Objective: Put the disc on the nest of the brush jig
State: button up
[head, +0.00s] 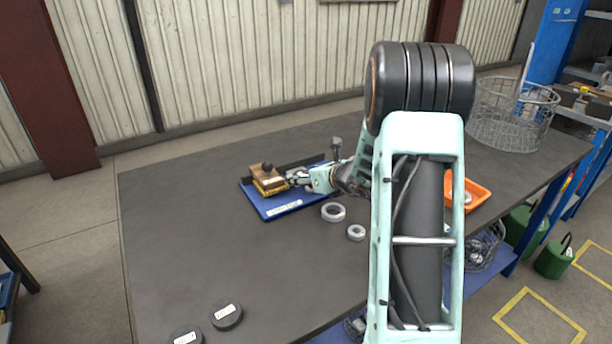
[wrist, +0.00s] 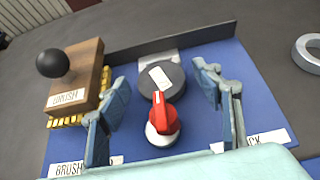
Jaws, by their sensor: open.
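The brush jig is a blue board (head: 283,207) on the table; it also fills much of the wrist view (wrist: 205,135). A dark round disc (wrist: 172,88) with a white label lies on it, against a pale metal piece at its back edge. I cannot tell how fully it sits in the nest, which it hides. My gripper (wrist: 162,80) is open, one finger at each side of the disc, with gaps visible. A red knob (wrist: 164,120) on a silver round base stands in front of the disc. In the head view my gripper (head: 297,178) is over the jig.
A wooden brush block (wrist: 78,72) with a black ball knob stands left of the disc. A dark rail (wrist: 215,36) runs behind. Two grey rings (head: 333,212) (head: 356,233) lie nearby. Two labelled dark discs (head: 227,317) (head: 187,336) lie at front left. An orange tray (head: 478,192) is at right.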

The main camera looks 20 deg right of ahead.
jog(key=shift+r, duration=0.2)
jog(key=p+v, duration=0.1)
jog(key=v, duration=1.1)
jog(key=shift+f, duration=0.1)
